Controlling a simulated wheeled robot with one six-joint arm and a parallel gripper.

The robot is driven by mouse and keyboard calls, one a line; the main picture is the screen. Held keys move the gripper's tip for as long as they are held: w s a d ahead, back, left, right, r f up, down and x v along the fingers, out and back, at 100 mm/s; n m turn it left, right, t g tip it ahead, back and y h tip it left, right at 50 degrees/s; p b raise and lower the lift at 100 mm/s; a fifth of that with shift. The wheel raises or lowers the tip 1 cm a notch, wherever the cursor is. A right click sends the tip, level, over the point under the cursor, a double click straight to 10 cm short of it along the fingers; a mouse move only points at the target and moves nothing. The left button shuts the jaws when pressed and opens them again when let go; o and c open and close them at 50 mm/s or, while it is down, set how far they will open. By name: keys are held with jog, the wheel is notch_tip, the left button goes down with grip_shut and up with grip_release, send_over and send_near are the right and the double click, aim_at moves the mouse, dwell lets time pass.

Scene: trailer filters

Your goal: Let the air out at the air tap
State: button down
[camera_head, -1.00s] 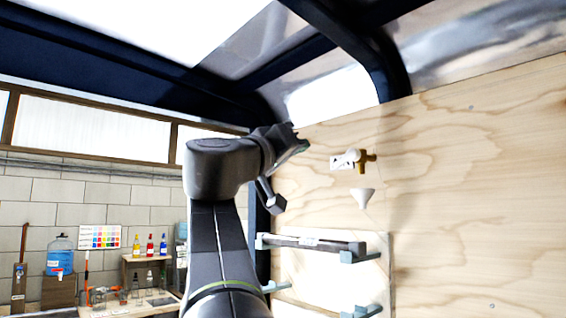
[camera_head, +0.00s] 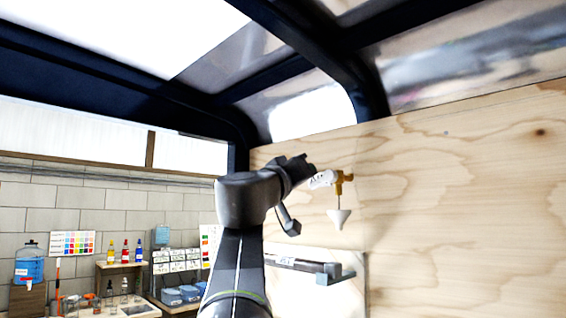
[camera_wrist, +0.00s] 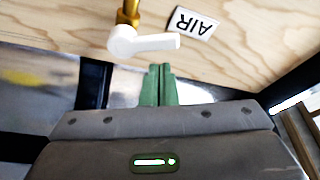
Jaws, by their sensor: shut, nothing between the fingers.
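The air tap (camera_head: 342,181) is a brass fitting on the plywood wall, just right of my gripper (camera_head: 308,166) in the head view. In the wrist view its brass stem (camera_wrist: 129,12) carries a white lever (camera_wrist: 142,41) that points right. A white label reading AIR (camera_wrist: 191,23), upside down here, is beside it. My gripper (camera_wrist: 160,69) shows green fingers pressed together and empty. Their tips are just below the lever in the wrist picture, with a small gap; I cannot tell the depth between them.
A white funnel (camera_head: 339,218) is below the tap. A grey bracket (camera_head: 318,268) on a pale panel is lower on the wall. Dark frame beams (camera_head: 310,55) cross overhead. A bench with bottles and a blue water jug (camera_head: 30,265) is at the back left.

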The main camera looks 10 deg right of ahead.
aim_at(314, 187)
jog(key=shift+d+f, duration=0.15)
jog(key=shift+f, duration=0.4)
jog(key=shift+f+n+y, duration=0.2)
jog(key=shift+n+y, duration=0.05)
jog(key=shift+n, duration=0.4)
jog(key=shift+f+n+y, duration=0.15)
jog(key=shift+n+y, duration=0.1)
jog(key=shift+n, duration=0.4)
jog(key=n, duration=0.1)
jog(key=f+n+y+b, duration=0.1)
jog(key=n, duration=0.1)
jog(key=shift+s+d+f+n+t+y, duration=0.1)
jog(key=shift+s+n+t+y, duration=0.1)
jog(key=shift+n+t+y, duration=0.15)
jog(key=shift+s+d+f+b, duration=0.15)
jog(key=shift+f+b, duration=0.2)
jog(key=shift+b, duration=0.25)
jog(key=shift+s+d+f+n+y+b, duration=0.25)
jog(key=shift+s+f+n+b, duration=0.1)
jog(key=shift+n, duration=0.5)
jog(key=shift+r, duration=0.15)
